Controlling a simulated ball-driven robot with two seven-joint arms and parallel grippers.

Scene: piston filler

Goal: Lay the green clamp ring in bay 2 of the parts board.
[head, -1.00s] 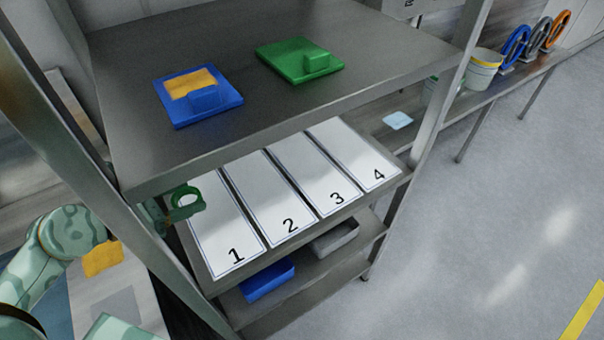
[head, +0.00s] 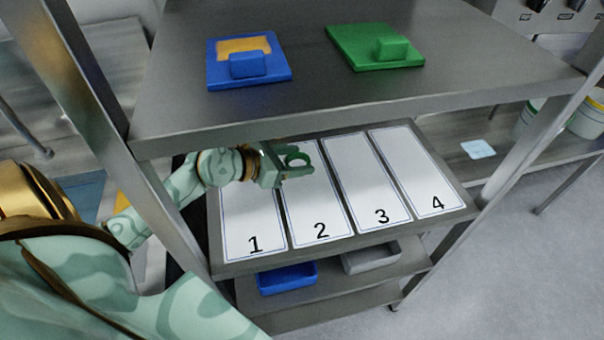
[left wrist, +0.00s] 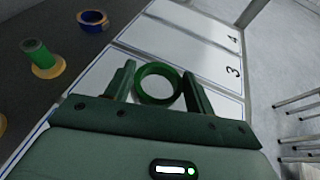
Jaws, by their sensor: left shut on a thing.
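The green clamp ring (head: 298,154) is held in my left gripper (head: 290,167), above the far part of bay 2 (head: 316,205) of the parts board (head: 345,240). In the left wrist view the ring (left wrist: 157,101) sits between the two fingers of my left gripper (left wrist: 160,84), which is shut on it, with its opening facing the camera. The pale board surface shows beneath it. The gap between ring and board is hard to judge. My right gripper is not in view.
Bays 1 (head: 252,215), 3 (head: 366,180) and 4 (head: 415,175) look empty. A metal post (head: 175,220) stands beside my left arm. Blue and grey trays sit below.

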